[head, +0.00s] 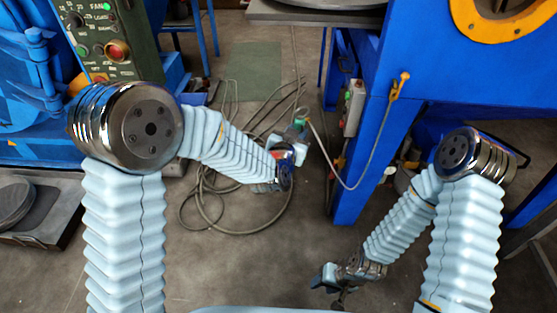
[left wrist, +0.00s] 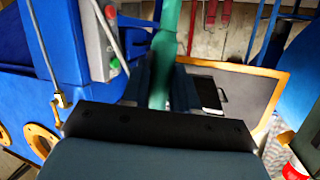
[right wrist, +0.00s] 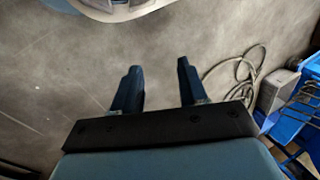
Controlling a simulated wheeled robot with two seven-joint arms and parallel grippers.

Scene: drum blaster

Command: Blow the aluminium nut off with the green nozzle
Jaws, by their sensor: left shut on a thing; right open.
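My left gripper (head: 297,144) is shut on the green nozzle (left wrist: 164,62), which stands out between its two fingers in the left wrist view. In the head view only a small green part of the nozzle (head: 300,123) shows at the gripper's tip. My right gripper (right wrist: 159,68) is open and empty above the bare floor. It also shows low in the head view (head: 326,283). I cannot make out the aluminium nut in any view.
A blue machine (head: 455,70) with an orange ring stands at the right, its leg close to my left gripper. A grey-green control panel (head: 108,40) is at upper left. Loose hoses (head: 205,205) lie on the floor. A switch box (head: 354,107) is on the blue leg.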

